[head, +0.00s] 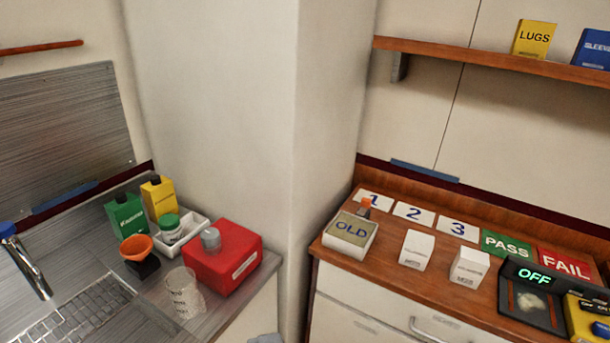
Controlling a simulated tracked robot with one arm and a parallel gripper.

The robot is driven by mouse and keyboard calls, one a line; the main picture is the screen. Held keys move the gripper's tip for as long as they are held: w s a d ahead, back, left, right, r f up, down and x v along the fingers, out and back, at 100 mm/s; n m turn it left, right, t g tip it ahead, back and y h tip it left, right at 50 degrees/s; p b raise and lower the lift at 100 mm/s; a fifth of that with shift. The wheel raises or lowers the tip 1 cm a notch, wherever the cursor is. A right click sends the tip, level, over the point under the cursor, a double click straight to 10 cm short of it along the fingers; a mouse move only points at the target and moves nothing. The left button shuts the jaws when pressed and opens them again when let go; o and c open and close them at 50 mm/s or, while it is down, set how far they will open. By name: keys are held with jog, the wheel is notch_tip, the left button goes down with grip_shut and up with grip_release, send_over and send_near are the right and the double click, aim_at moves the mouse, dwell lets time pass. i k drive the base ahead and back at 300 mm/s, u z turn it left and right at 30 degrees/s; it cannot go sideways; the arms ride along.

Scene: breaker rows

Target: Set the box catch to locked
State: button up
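I cannot make out a box catch or any locked marking in the head view. My gripper does not show clearly. A small grey-blue shape (266,339) pokes in at the bottom edge, and I cannot tell what it is. A black device (540,276) with a lit OFF display sits at the right on the wooden counter. A yellow unit (588,318) beside it is cut off by the right edge.
The wooden counter (400,277) bears an OLD box (350,234), two white boxes, number cards, and PASS (506,246) and FAIL (564,263) cards. The sink worktop at left holds a red container (222,262), bottles and a beaker (183,293). A wall corner (295,120) stands between.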

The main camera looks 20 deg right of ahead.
aim_at(365, 203)
jog(key=z, duration=0.25)
jog(key=i, duration=1.4)
jog(key=z, duration=0.7)
jog(key=i, duration=0.35)
jog(key=z, duration=0.35)
jog(key=k, duration=0.95)
jog(key=z, duration=0.15)
jog(key=i, duration=0.95)
jog(key=u, duration=0.05)
